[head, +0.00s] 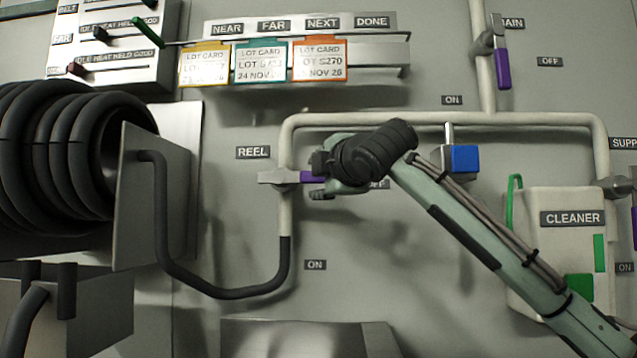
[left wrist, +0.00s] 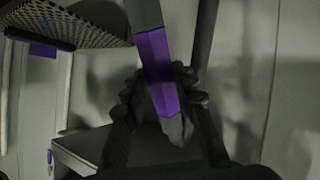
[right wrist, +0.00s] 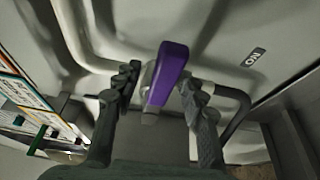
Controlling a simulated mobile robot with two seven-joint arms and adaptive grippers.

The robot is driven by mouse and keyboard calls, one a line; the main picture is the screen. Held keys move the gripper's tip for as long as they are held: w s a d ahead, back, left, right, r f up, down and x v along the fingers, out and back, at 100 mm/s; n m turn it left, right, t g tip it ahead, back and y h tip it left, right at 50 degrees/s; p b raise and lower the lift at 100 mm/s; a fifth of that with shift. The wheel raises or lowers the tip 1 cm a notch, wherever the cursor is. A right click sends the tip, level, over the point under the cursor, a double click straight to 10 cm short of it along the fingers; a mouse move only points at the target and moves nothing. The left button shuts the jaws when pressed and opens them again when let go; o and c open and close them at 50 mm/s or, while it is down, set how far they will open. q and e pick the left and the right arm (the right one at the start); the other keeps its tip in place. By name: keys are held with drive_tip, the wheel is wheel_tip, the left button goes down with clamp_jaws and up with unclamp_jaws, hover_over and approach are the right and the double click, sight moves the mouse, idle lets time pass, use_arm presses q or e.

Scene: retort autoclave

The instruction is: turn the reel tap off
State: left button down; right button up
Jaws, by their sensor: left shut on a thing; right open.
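The reel tap (head: 280,177) sits on the pipe beside the REEL label. Its purple lever (head: 312,177) points right, level, toward the partly hidden OFF label (head: 380,184); the ON label (head: 315,265) is below. My right gripper (head: 322,178) is at the lever's outer end.
A black hose (head: 160,230) runs from the pipe to the hose reel (head: 60,150) at left. A blue block (head: 464,159) and the cleaner container (head: 560,235) are to the right. Lot cards (head: 262,63) hang above. A perforated shelf (left wrist: 65,22) shows in the left wrist view.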

drive_tip(key=shift+s, duration=0.1)
drive_tip(key=v, duration=1.1)
drive_tip(key=shift+s+d, duration=0.2)
drive_tip(key=shift+s, duration=0.15)
